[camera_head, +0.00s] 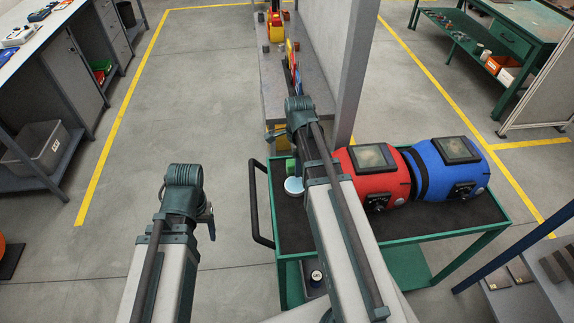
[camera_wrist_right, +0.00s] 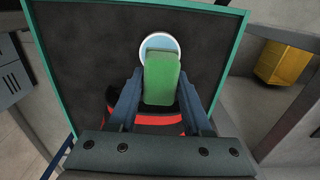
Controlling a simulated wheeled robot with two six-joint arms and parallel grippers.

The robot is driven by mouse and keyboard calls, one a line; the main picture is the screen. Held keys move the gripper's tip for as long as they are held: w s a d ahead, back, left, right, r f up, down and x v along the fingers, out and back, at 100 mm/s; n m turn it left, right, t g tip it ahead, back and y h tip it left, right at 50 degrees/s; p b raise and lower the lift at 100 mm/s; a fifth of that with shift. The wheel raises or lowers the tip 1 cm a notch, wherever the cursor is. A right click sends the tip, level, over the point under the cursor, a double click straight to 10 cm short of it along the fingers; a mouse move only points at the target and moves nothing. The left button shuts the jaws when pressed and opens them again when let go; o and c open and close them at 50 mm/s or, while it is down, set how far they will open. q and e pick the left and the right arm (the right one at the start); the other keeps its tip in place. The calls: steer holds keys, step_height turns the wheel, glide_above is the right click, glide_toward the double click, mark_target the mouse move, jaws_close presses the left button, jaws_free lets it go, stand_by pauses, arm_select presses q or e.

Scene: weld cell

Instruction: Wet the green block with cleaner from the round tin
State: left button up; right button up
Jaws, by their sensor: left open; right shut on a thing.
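The green block (camera_wrist_right: 161,75) is between the two fingers of my right gripper (camera_wrist_right: 162,84), which is shut on it. In the head view a bit of the block (camera_head: 290,164) shows beside my right arm. The round tin (camera_head: 293,186), white-rimmed with a pale blue inside, sits on the cart's dark top. In the right wrist view the tin (camera_wrist_right: 158,41) lies just past the block's far end, which overlaps its rim. I cannot tell whether they touch. My left gripper (camera_head: 208,219) is open and empty, over the floor left of the cart; its fingers are barely visible.
A red machine (camera_head: 372,178) and a blue machine (camera_head: 449,168) stand on the green cart (camera_head: 430,234), right of my right arm. The cart's handle (camera_head: 254,205) is on its left. A grey post (camera_head: 358,70) stands behind.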

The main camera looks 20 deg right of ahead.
mark_target(297, 184)
steer(key=shift+d, duration=0.2)
steer(key=shift+f, duration=0.15)
step_height(297, 184, down, 6)
steer(key=b, duration=0.6)
steer(key=shift+s+f+b, duration=0.1)
steer(key=shift+f+b, duration=0.3)
steer(key=shift+b, duration=0.15)
stand_by(2.0)
steer(key=shift+r, duration=0.1)
step_height(297, 184, up, 7)
steer(key=p, duration=0.7)
stand_by(0.7)
